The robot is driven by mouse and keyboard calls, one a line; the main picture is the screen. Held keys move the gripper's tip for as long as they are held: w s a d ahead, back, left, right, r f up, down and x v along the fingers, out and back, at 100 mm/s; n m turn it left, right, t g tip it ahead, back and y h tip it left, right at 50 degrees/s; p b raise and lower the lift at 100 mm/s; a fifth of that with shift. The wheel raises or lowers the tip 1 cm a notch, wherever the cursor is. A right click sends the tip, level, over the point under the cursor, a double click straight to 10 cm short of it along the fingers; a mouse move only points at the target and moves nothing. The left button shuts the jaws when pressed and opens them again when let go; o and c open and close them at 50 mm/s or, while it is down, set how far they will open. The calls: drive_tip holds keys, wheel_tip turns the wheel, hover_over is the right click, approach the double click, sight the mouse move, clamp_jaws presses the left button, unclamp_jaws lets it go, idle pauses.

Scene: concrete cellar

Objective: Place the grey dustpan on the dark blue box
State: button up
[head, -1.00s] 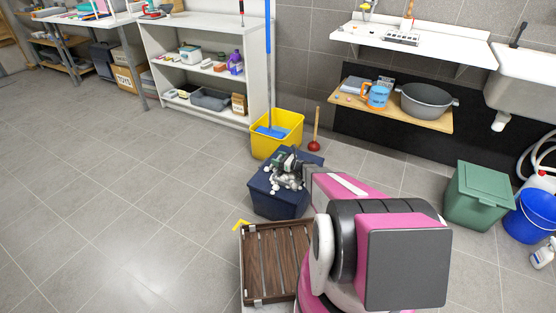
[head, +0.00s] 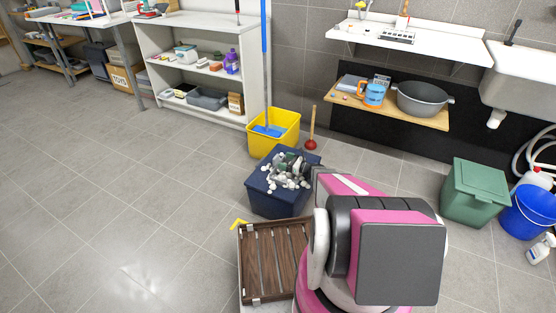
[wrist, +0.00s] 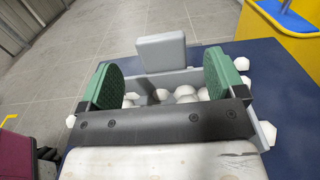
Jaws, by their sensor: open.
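The dark blue box (head: 275,203) stands on the floor, its lid also filling much of the wrist view (wrist: 286,92). The grey dustpan (wrist: 162,52) is on or just above the lid. Its flat grey end stands up beyond my fingers, and white round pieces lie in and around it. My gripper (wrist: 160,80) is right over the dustpan, its two green pads apart on either side. In the head view my gripper (head: 289,164) is above the box among the white pieces. My gripper body hides part of the dustpan, so full contact with the lid cannot be told.
A yellow bucket (head: 287,142) and a red plunger (head: 311,143) stand just behind the box. A brown slatted crate (head: 262,260) is in front. A green bin (head: 470,205) and a blue bucket (head: 530,212) are at right. The floor at left is clear.

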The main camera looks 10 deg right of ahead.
drive_tip(key=v, duration=0.5)
drive_tip(key=shift+s+r, duration=0.1)
drive_tip(key=shift+s, duration=0.05)
drive_tip(key=s+a+r+n+g+h, duration=0.4)
drive_tip(key=s+a+r+n+g, duration=0.55)
drive_tip(key=s+n, duration=0.35)
drive_tip(key=s+d+r+n+h, duration=0.4)
drive_tip(key=s+r+n+h, duration=0.6)
drive_tip(key=s+r+n, duration=0.2)
drive_tip(key=shift+r+g+h, duration=0.15)
drive_tip(key=shift+g+h, duration=0.15)
drive_tip(key=shift+g, duration=0.15)
drive_tip(key=shift+s, duration=0.15)
